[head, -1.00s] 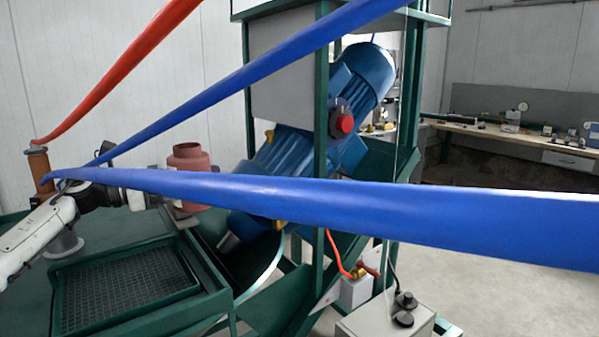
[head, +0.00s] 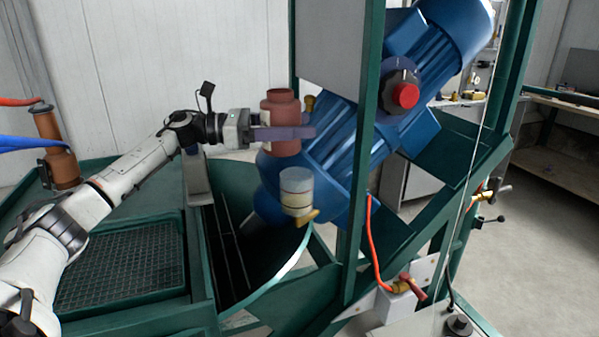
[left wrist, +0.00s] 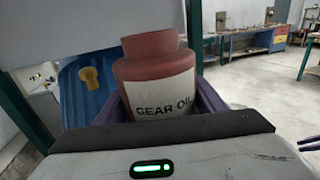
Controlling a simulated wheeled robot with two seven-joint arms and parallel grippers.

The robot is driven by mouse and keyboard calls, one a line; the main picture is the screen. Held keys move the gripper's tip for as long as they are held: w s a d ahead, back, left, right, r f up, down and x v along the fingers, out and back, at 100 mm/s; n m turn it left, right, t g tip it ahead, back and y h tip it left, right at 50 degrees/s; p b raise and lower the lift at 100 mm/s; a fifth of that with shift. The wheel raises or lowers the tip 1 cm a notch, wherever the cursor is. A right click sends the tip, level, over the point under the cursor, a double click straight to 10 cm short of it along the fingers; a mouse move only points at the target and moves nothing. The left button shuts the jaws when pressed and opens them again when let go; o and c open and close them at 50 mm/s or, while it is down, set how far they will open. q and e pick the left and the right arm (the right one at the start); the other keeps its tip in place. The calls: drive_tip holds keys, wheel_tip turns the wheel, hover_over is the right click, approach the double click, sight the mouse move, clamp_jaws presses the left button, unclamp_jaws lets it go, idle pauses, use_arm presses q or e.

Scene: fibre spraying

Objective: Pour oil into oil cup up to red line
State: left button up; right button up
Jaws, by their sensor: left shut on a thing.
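A reddish-brown bottle (head: 280,100) is held upright by my left gripper (head: 282,133) at the lower part of its body. In the left wrist view the bottle (left wrist: 155,75) has a white label reading "GEAR OIL" and the purple fingers are on both sides of it. Below and slightly right of the bottle is the oil cup (head: 297,192), a small clear cylinder with a thin reddish line, on a brass elbow at the blue machine. The bottle is above the cup and apart from it. The liquid level in the cup cannot be told.
The blue motor and gearbox (head: 350,140) stand just right of the bottle, behind a green frame post (head: 361,170). A brass plug (left wrist: 90,78) shows on the machine. A mesh tray (head: 120,270) and an open green tub lie below my arm.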

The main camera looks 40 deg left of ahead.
use_arm(q)
drive_tip(key=shift+r, duration=0.15)
drive_tip(key=shift+s+d+r+m, duration=0.15)
drive_tip(key=shift+r+m, duration=0.1)
drive_tip(key=shift+m, duration=0.75)
drive_tip(key=shift+d+f, duration=0.1)
drive_tip(key=shift+f, duration=0.2)
drive_tip(key=shift+s+d+f+m+g+y+b, duration=0.2)
drive_tip(key=shift+f+m+b, duration=0.1)
drive_tip(key=shift+m+b, duration=0.4)
drive_tip(key=shift+s+d+f+m+g+y+b, duration=0.1)
drive_tip(key=shift+d+f+m+y+b, duration=0.15)
drive_tip(key=shift+m+b, duration=0.4)
drive_tip(key=m, duration=0.2)
drive_tip(key=shift+s+d+r+m+y, duration=0.15)
drive_tip(key=shift+d+r+m+y, duration=0.1)
drive_tip(key=shift+r+m, duration=0.1)
drive_tip(key=shift+f+m, duration=0.2)
drive_tip(key=shift+m, duration=0.2)
drive_tip(key=shift+a+f+m+y, duration=0.15)
drive_tip(key=shift+m+y, duration=0.05)
drive_tip(key=shift+m, duration=0.35)
drive_tip(key=shift+a+f+m+y, duration=0.1)
drive_tip(key=shift+f+m+y, duration=0.1)
drive_tip(key=shift+m, duration=0.35)
idle(0.7)
